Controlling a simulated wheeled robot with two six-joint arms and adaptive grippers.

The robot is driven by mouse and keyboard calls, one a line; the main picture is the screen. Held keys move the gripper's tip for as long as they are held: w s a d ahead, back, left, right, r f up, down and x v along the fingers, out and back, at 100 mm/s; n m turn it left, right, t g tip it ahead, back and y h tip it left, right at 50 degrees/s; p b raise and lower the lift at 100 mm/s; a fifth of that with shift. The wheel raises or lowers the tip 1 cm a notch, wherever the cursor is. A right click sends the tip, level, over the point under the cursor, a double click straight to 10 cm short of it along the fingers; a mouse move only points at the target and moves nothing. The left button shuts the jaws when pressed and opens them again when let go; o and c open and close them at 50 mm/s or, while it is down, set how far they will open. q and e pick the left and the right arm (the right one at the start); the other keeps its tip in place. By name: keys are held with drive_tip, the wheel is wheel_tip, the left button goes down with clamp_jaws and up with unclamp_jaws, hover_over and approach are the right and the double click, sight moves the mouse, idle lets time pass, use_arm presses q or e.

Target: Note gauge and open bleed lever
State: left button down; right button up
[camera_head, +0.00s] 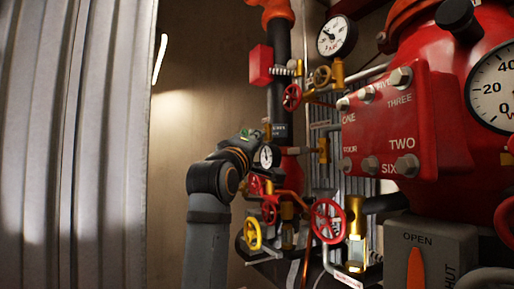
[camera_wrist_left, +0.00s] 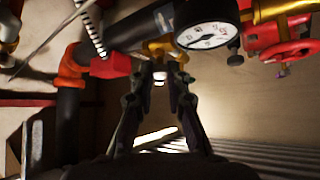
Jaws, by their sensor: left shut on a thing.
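My left gripper (camera_wrist_left: 159,75) is shut on a small brass piece (camera_wrist_left: 165,47) beside a dark pipe in the left wrist view. I cannot tell whether this piece is the bleed lever. A white-faced round gauge (camera_wrist_left: 207,35) is just right of the fingertips. In the head view my left arm rises from below to the pipework, where a small gauge (camera_head: 267,156) shows next to my wrist. The fingertips are hidden there. Another gauge (camera_head: 337,36) is at the upper middle, and a large one (camera_head: 493,88) is at the right edge. My right gripper is out of view.
A red numbered plate (camera_head: 388,125) on a red body fills the right. Red handwheels (camera_head: 328,221) and a yellow one (camera_head: 252,234) crowd the pipes below my wrist. A grey box marked OPEN (camera_head: 430,255) is at lower right. A corrugated wall (camera_head: 75,145) stands left.

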use_arm(q)
drive_tip(key=shift+w+f+m+h, duration=0.2)
drive_tip(key=shift+f+m+h, duration=0.1)
drive_tip(key=shift+f+m, duration=0.15)
drive_tip(key=c, duration=1.7)
unclamp_jaws()
drive_tip(key=o, duration=0.4)
drive_tip(key=shift+s+r, duration=0.25)
